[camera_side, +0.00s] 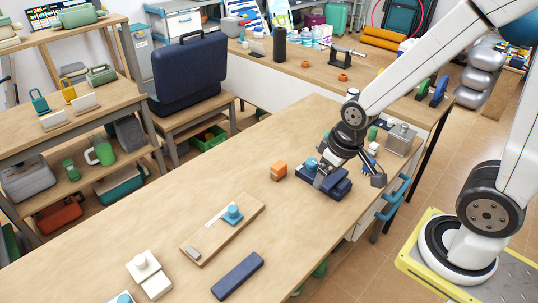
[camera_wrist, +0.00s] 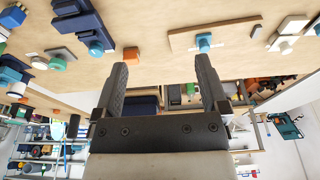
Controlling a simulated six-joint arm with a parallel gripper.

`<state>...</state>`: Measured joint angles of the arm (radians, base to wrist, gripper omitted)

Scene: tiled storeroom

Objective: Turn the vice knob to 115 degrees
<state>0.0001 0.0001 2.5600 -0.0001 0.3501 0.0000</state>
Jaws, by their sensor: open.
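A dark blue block-shaped device (camera_side: 338,187), which I take to be the vice, sits on the bench below my arm. Its round blue knob (camera_side: 311,163) shows at its left end. In the wrist view the dark blue body (camera_wrist: 78,20) and blue knob (camera_wrist: 96,48) are at the upper left, outside the fingers. My gripper (camera_wrist: 166,62) is open, with nothing between its fingers. In the side view my gripper (camera_side: 350,178) is over the device and hides part of it. I cannot tell whether it touches it, nor the knob's angle.
An orange block (camera_side: 278,171) stands left of the device. A wooden board (camera_side: 197,252) with a blue knob (camera_side: 233,212), a dark blue bar (camera_side: 238,275) and a white knobbed fixture (camera_side: 147,272) lie nearer the camera. Bare bench top lies at the middle left.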

